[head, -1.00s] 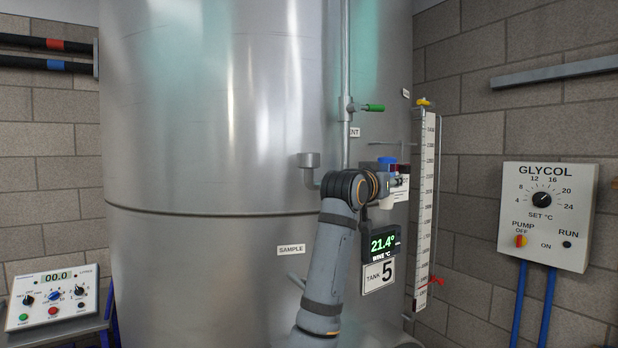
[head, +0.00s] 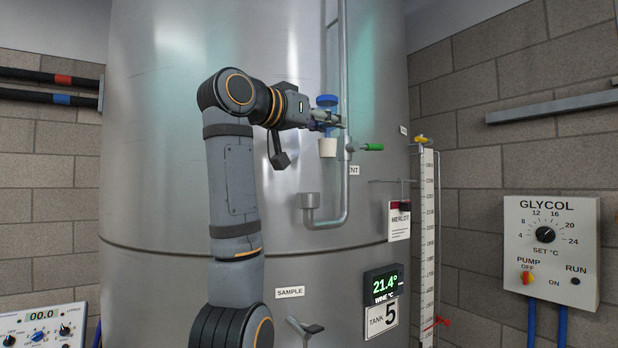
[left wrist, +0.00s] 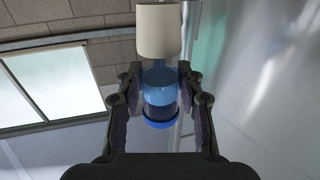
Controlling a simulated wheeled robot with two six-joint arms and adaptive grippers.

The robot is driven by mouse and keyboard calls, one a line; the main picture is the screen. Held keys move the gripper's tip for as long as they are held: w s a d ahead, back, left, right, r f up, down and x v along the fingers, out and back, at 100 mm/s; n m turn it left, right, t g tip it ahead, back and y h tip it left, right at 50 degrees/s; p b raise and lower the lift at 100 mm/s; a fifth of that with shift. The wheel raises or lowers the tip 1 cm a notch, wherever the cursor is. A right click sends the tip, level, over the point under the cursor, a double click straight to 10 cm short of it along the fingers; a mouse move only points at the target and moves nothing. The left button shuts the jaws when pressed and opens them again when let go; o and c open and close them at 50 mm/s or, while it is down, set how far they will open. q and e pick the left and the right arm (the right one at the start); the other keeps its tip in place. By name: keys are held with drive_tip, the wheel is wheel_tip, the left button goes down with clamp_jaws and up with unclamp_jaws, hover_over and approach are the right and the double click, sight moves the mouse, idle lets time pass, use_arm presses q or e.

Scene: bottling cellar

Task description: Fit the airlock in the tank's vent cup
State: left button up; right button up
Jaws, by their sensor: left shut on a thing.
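The airlock (head: 327,148) has a blue cap on top and a cream stopper below. My left gripper (head: 334,120) is shut on its blue middle and holds it upright in the air before the tank (head: 180,140). In the left wrist view the airlock's cream stopper (left wrist: 158,32) and blue body show between the two fingers (left wrist: 160,95). The vent cup (head: 308,201) is a small grey cup on a bent pipe at the tank's front. It is below the airlock and a little to its left, and the two are apart. My right gripper is not in view.
A vertical pipe with a green-handled valve (head: 371,147) runs close to the right of the airlock. A MERLOT card (head: 399,222), a temperature display (head: 383,283) and a level gauge (head: 427,240) are further right. A sample tap (head: 304,328) is below.

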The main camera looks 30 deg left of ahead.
use_arm(q)
drive_tip(key=w+a+f, duration=0.1)
drive_tip(key=a+f, duration=0.1)
drive_tip(key=f, duration=0.1)
drive_tip(key=w+a+f, duration=0.1)
drive_tip(key=a+f, duration=0.1)
drive_tip(key=f, duration=0.1)
drive_tip(key=w+a+f, duration=0.1)
drive_tip(key=a+f, duration=0.2)
drive_tip(key=shift+w+f, duration=0.3)
drive_tip(key=shift+w, duration=0.1)
drive_tip(key=shift+a+f, duration=0.15)
drive_tip(key=shift+f, duration=0.2)
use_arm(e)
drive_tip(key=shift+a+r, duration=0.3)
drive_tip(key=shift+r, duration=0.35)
use_arm(q)
drive_tip(key=o, duration=1.2)
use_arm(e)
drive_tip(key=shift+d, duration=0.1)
use_arm(q)
drive_tip(key=shift+r+p, duration=0.1)
drive_tip(key=shift+p, duration=0.2)
